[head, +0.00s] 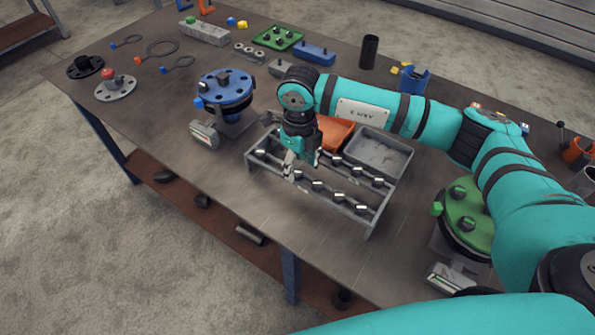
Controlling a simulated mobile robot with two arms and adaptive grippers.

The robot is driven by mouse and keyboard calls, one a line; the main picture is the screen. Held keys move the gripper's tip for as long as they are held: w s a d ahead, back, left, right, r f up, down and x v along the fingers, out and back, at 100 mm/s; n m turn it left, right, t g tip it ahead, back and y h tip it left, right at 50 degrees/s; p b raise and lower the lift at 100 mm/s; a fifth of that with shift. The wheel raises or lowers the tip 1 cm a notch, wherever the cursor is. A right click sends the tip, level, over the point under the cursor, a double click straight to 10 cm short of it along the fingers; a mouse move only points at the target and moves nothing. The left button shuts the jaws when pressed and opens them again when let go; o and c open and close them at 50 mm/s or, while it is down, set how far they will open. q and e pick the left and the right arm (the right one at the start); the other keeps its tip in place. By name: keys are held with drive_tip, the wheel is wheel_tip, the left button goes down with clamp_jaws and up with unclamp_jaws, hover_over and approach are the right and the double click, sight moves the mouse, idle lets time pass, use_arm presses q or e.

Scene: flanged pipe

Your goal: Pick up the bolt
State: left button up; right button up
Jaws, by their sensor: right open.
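A grey metal rack (390,207) near the table's front edge holds two rows of dark bolts with light heads. Bolts in the front row include one at its left end (260,154), a middle bolt (318,186) and one at the right end (362,210). A back-row bolt (378,182) also shows. My right gripper (299,167) points down over the left part of the rack, open, its fingers close to the front row. Whether a bolt lies between the fingers I cannot tell. The gripper and wrist hide part of the back row. My left gripper is out of view.
An orange bin (335,132) and a grey bin (379,152) stand just behind the rack. A blue flange (224,87) stands to the left, a green flange (467,214) to the right. Bare tabletop (200,165) lies left of the rack.

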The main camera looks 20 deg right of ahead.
sight(298, 179)
drive_tip(key=shift+w+f, duration=0.1)
drive_tip(key=shift+f, duration=1.35)
clamp_jaws()
